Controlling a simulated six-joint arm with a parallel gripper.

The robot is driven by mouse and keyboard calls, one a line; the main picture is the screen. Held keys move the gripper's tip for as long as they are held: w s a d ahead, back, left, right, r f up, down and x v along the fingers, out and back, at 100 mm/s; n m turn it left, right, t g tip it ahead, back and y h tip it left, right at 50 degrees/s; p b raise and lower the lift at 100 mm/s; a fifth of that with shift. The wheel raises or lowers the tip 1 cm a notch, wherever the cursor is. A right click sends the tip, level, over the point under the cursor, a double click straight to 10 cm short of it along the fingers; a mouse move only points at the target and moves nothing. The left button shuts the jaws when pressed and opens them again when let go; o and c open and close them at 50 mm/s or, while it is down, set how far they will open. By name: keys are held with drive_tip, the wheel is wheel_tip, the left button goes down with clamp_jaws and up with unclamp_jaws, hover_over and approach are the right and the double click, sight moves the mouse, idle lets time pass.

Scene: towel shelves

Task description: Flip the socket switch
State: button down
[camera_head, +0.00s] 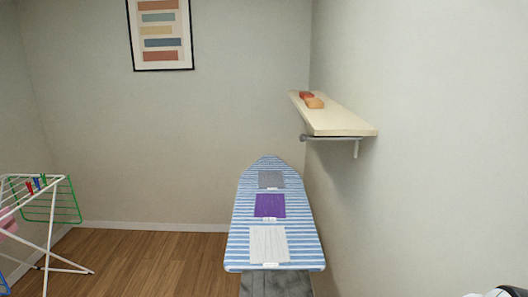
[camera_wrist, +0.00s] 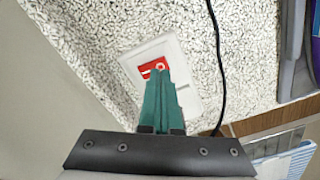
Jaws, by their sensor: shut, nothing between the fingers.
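The socket switch (camera_wrist: 148,68) is a red rocker on a white wall plate (camera_wrist: 179,62), seen in the wrist view. The plate is fixed to a speckled black-and-white wall. My gripper (camera_wrist: 158,76), with green fingers, is shut and empty. Its tips lie over the lower right part of the red switch in the picture; I cannot tell whether they touch it. The fingers hide part of the switch and of the plate. The socket does not show in the head view.
A black cable (camera_wrist: 217,50) hangs just right of the plate. In the head view, a striped ironing board (camera_head: 302,232) with folded towels stands in the middle, a wall shelf (camera_head: 345,123) is above it, and a drying rack (camera_head: 50,245) is at left.

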drive_tip(key=shift+f, duration=1.15)
idle(0.6)
drive_tip(key=shift+r, duration=3.5)
drive_tip(key=s+a+r+y, duration=0.1)
drive_tip(key=s+a+r, duration=0.4)
drive_tip(key=s+a, duration=0.2)
drive_tip(key=s+a+r, duration=0.5)
drive_tip(key=s+a, duration=0.1)
drive_tip(key=a, duration=0.4)
drive_tip(key=shift+s+y, duration=0.35)
drive_tip(key=shift+y, duration=0.05)
drive_tip(key=shift+r, duration=0.1)
